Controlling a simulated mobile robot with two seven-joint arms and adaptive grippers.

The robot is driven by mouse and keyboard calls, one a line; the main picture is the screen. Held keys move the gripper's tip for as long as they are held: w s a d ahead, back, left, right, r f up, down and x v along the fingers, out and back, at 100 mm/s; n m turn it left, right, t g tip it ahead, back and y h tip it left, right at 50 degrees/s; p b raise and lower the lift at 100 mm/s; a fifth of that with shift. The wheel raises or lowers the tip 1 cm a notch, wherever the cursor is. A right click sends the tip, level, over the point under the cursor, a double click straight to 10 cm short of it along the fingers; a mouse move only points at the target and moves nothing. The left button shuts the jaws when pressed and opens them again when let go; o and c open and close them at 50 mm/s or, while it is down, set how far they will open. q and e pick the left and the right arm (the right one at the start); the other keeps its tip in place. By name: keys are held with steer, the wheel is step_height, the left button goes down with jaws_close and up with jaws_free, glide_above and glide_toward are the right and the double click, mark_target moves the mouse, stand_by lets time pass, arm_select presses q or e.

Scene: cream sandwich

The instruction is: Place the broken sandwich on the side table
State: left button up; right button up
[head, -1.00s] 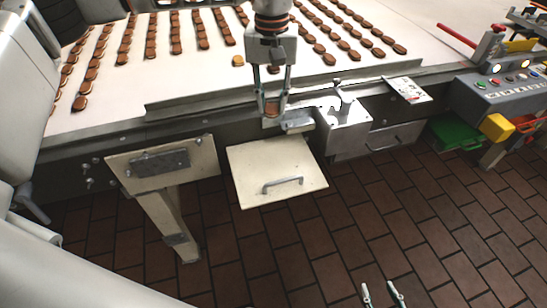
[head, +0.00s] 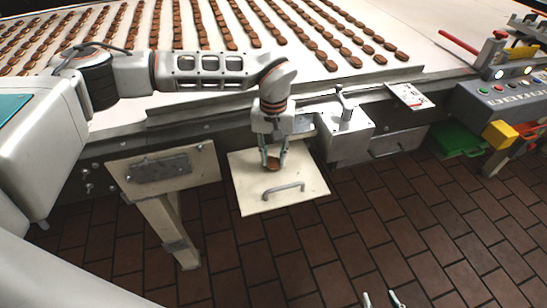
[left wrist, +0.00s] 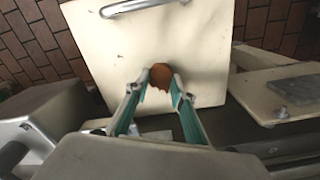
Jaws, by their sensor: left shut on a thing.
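The broken sandwich (head: 273,167) is a small brown piece with a jagged edge. It also shows in the left wrist view (left wrist: 160,77). My left gripper (head: 274,163) is shut on it, with the sandwich between its fingertips; the fingers also show in the left wrist view (left wrist: 161,80). They are over the side table (head: 240,190), a cream square panel with a grey handle, near its back edge. I cannot tell whether the sandwich touches the panel. My right gripper (head: 383,300) shows only its two fingertips at the bottom edge, apart and empty, over the floor.
A wide white conveyor (head: 120,105) with rows of brown sandwiches runs behind. A grey metal box (head: 345,130) stands right of the panel, and another cream bracket (head: 160,170) is at its left. A control box (head: 510,95) and green bin (head: 455,138) are further right.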

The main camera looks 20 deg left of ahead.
mark_target(274, 161)
arm_select(q)
steer(key=shift+f, duration=0.35)
steer(key=shift+f, duration=0.15)
steer(key=o, duration=0.7)
step_height(274, 161, up, 12)
steer(key=shift+r, duration=0.15)
steer(key=shift+d, duration=0.1)
